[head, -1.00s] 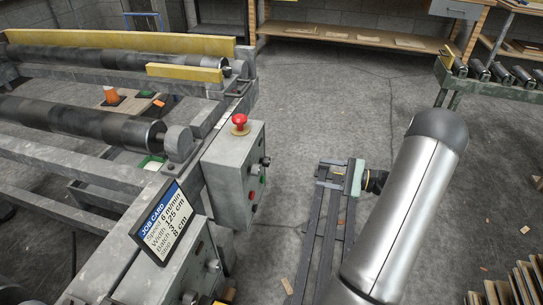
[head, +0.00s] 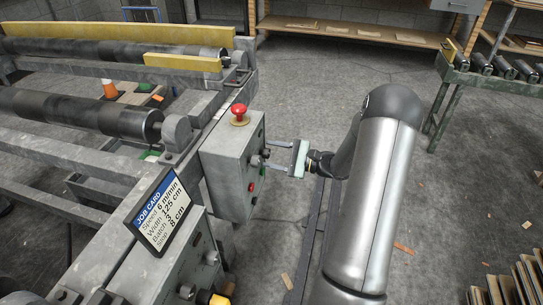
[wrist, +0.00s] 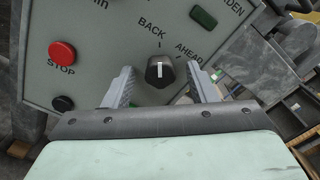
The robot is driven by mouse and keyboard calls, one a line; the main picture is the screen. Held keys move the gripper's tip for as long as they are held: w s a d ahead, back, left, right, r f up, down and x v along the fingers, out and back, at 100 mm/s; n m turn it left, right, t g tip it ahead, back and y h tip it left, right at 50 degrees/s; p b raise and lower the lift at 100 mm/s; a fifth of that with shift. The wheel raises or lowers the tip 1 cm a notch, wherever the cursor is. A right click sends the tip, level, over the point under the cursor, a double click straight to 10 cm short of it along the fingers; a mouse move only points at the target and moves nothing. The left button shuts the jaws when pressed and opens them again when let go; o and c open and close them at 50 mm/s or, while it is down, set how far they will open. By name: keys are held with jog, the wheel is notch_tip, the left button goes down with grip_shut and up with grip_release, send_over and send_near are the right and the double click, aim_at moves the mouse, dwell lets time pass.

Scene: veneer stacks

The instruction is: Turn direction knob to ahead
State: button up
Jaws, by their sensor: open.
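The dark direction knob (wrist: 159,72) with a white pointer mark is on the grey panel, in the middle of the wrist view. The mark points up the picture, roughly at the tick by BACK and to the left of the AHEAD tick. My gripper (wrist: 160,80) is open, with one finger on each side of the knob. Small gaps seem to show between fingers and knob; I cannot tell contact. In the head view my gripper (head: 276,153) is at the right face of the grey control box (head: 224,160); its fingers partly hide the knob there.
A red STOP button (wrist: 62,53), a black knob (wrist: 62,103) and a green button (wrist: 203,17) share the panel. A red mushroom button (head: 239,112) tops the box. A job card (head: 161,214) stands in front.

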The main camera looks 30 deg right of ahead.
jog(key=shift+w+a, duration=0.2)
jog(key=shift+a, duration=0.05)
jog(key=c, duration=1)
